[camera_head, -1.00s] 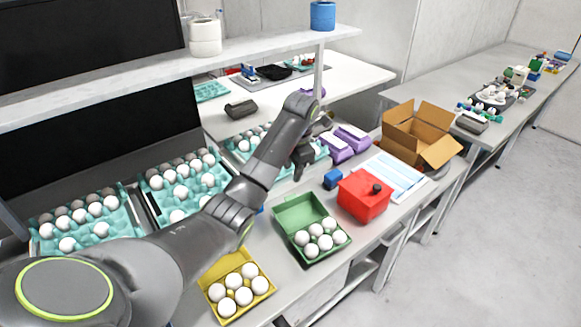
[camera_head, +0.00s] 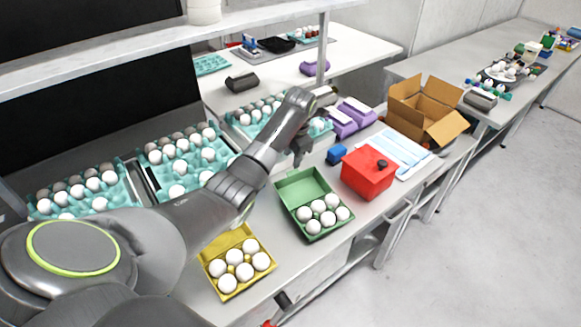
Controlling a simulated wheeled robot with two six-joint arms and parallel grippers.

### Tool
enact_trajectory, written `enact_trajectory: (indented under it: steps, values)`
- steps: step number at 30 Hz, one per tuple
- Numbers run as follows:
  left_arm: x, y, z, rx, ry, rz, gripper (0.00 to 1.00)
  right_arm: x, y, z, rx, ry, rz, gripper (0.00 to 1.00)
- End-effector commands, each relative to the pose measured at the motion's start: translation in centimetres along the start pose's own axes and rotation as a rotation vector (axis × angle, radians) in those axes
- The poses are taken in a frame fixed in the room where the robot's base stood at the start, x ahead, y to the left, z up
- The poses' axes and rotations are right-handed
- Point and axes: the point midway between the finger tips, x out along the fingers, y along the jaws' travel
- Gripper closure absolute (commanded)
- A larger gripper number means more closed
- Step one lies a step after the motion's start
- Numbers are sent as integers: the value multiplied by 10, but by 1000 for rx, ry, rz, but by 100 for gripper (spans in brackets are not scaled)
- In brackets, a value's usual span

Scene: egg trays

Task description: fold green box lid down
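The green egg box (camera_head: 316,234) sits on the grey table with its lid (camera_head: 300,186) standing up and open at the back. Several white eggs (camera_head: 318,207) lie in its base. My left gripper (camera_head: 299,155) hangs just behind and above the top edge of the raised lid, pointing down. It seems apart from the lid, but contact is hard to judge. Its fingers are small and dark, and I cannot tell whether they are open or shut. My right gripper is not recognisable in view.
An open yellow egg box (camera_head: 234,282) with white eggs is nearer, at the lower left. A red box (camera_head: 367,174) stands right of the green one, by a small blue block (camera_head: 337,155). Teal egg trays (camera_head: 130,203) line the back. A cardboard box (camera_head: 424,105) stands farther right.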

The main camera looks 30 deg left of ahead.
Motion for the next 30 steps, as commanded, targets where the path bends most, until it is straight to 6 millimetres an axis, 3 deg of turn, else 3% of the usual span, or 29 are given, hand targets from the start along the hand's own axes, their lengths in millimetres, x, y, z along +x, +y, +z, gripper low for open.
enact_trajectory:
  steps: [6,12,25,30]
  values:
    - [40,-1,-1,0,4,-2,62,-6,4,17,1,-26,4,38]
    - [60,0,0,0,0,0,62,-6,9,29,1,-45,11,38]
    - [68,0,0,1,0,1,62,-5,11,19,-2,-31,13,38]
    - [68,0,0,1,0,0,81,-5,11,19,-2,-30,13,38]
